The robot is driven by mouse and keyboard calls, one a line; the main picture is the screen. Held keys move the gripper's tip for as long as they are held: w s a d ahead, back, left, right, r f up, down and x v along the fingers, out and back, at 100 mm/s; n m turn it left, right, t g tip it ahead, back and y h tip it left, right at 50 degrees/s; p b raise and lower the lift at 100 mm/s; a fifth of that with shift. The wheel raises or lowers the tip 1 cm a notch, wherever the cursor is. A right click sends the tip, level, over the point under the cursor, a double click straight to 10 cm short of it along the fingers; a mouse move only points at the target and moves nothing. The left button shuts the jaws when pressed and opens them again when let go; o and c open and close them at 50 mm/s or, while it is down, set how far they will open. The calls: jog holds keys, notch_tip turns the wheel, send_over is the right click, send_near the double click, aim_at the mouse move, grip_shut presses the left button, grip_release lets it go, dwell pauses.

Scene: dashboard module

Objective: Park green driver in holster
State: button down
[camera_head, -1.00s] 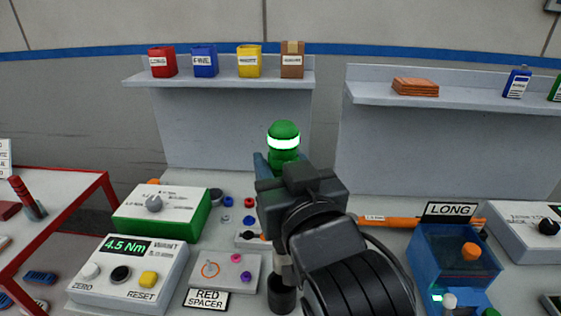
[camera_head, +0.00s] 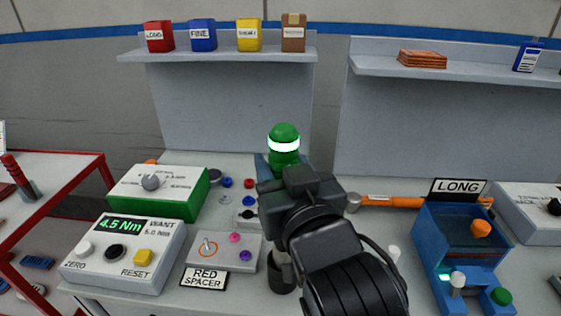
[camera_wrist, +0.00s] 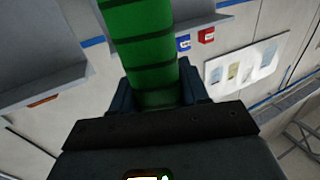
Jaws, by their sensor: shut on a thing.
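The green driver (camera_head: 284,138) stands upright with a green cap and a white band, and its ribbed green handle fills the top of the wrist view (camera_wrist: 145,50). My gripper (camera_head: 282,168) is shut on the handle, with blue fingers on both sides; they also show in the wrist view (camera_wrist: 157,92). A dark round cup (camera_head: 281,281), which looks like the holster, stands at the bench's front, below my gripper in the picture. A grey shaft-like piece (camera_head: 279,260) shows just above the cup. My wrist hides much of it, so I cannot tell whether it is inside.
Left of the cup are the RED SPACER plate (camera_head: 222,252) and the torque readout box (camera_head: 122,252) showing 4.5 Nm. Shelves (camera_head: 225,57) line the wall.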

jog(key=shift+f+b, duration=1.5)
jog(key=shift+f, duration=0.75)
jog(key=shift+f+b, duration=0.3)
jog(key=shift+f, duration=0.3)
jog(key=c, duration=0.8)
grip_release()
jog(key=o, duration=0.3)
jog(key=shift+f, duration=0.15)
